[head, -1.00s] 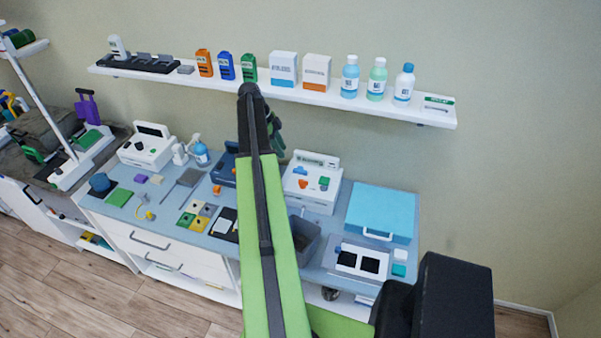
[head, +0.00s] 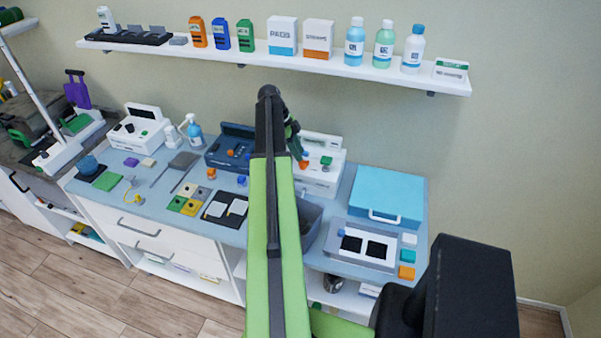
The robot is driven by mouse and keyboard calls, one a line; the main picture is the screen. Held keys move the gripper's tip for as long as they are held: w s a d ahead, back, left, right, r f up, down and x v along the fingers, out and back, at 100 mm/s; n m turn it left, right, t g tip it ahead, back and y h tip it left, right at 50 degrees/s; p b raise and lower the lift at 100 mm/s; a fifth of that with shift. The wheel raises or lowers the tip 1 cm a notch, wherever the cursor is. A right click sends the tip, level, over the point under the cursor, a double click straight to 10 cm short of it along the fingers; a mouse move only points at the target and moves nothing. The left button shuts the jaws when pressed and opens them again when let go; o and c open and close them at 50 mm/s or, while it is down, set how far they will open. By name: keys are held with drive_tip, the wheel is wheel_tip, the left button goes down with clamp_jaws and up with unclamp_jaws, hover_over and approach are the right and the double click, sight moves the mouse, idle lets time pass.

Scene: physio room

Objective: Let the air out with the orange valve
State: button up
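A white device (head: 330,146) stands at the back of the blue-grey worktop, with a small orange part (head: 303,163) and a green part (head: 326,160) on its front. A dark blue device (head: 218,150) to its left carries an orange knob (head: 231,153). I cannot tell which orange part is the valve. My gripper (head: 293,138) hangs at the end of my green and black arm, in front of the white device's left side and overlapping it in the picture. My arm hides much of it, so its opening and any contact are unclear.
A wall shelf (head: 270,58) with bottles and boxes runs above the worktop. A light blue case (head: 385,197) stands right of the white device. A grey bin (head: 310,222) is partly behind my arm. Several small coloured blocks and pads lie on the left half of the worktop.

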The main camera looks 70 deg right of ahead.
sight(304, 164)
drive_tip(key=b+x, duration=0.2)
drive_tip(key=x, duration=0.2)
drive_tip(key=shift+r, duration=0.1)
drive_tip(key=shift+c, duration=0.3)
